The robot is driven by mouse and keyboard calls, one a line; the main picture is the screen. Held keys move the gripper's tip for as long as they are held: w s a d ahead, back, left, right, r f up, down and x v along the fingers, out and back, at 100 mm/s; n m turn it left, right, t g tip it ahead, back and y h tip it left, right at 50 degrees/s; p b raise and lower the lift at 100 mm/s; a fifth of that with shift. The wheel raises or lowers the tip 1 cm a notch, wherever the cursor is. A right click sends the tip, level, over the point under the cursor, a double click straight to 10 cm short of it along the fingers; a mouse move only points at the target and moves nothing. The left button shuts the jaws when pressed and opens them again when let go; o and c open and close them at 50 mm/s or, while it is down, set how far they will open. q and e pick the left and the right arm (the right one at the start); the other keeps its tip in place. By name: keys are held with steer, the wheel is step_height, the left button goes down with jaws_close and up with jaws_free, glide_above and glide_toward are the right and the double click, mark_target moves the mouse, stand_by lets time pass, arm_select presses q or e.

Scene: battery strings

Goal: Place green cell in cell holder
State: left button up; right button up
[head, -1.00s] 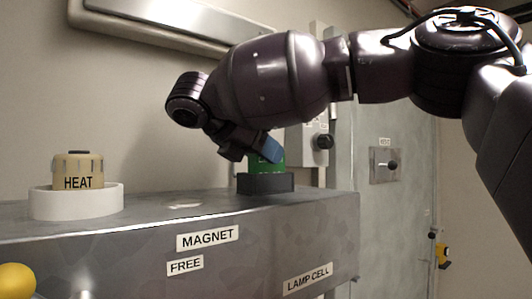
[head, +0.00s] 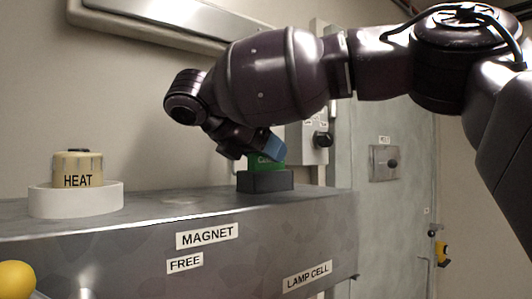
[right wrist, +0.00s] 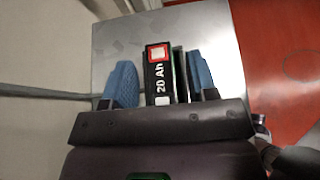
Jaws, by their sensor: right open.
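The green cell (head: 266,161) stands in the dark cell holder (head: 265,182) on the grey metal bench top, with its lower part hidden by the holder's wall. My right gripper (head: 262,147) is above the holder, with a blue fingertip in front of the cell's upper part. In the right wrist view my right gripper (right wrist: 161,82) is open, its blue fingers on either side of a black block marked "20 Ah" (right wrist: 159,75) and a narrow green strip. A gap shows beside the left finger; contact on the right is unclear. My left gripper is out of view.
A cream canister labelled HEAT (head: 78,170) sits in a white ring (head: 75,203) at the left of the bench. The bench front bears labels MAGNET, FREE and LAMP CELL. A yellow round thing (head: 15,279) is at lower left. A grey cabinet (head: 375,210) stands behind at right.

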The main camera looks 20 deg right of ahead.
steer(key=v, duration=1.1)
steer(key=shift+a, duration=0.4)
